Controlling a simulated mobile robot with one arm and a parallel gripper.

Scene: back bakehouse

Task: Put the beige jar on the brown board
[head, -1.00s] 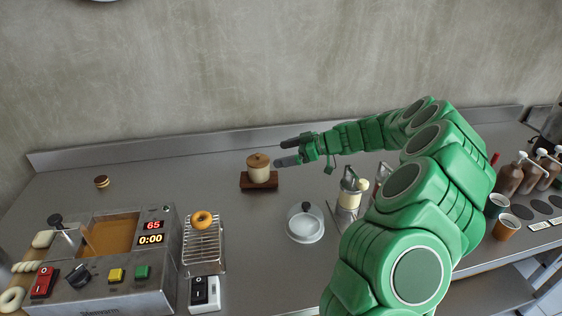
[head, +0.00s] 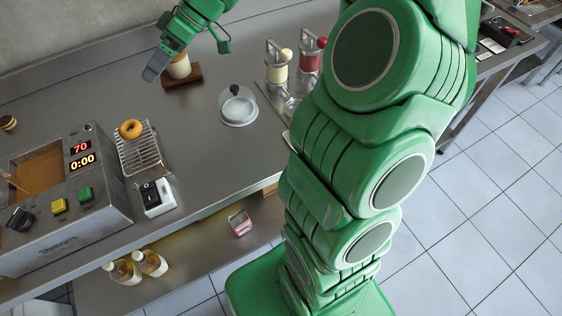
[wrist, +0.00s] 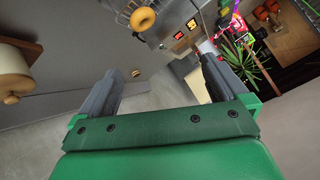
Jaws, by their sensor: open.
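The beige jar (head: 181,68) stands upright on the brown board (head: 195,74) at the back of the steel counter. My gripper (head: 159,62) is in front of the jar in the head view and hides its top and left side. In the wrist view the jar (wrist: 13,72) is at the left edge, outside the fingers, with part of the board (wrist: 22,44) beside it. My gripper (wrist: 160,78) is open there, with nothing between its fingers. I see no contact with the jar.
A glass dome (head: 238,106) stands right of the board, with pump dispensers (head: 277,66) beyond it. A fryer (head: 65,190) and a wire rack (head: 143,152) with a doughnut (head: 130,129) are front left. The counter between the board and rack is clear.

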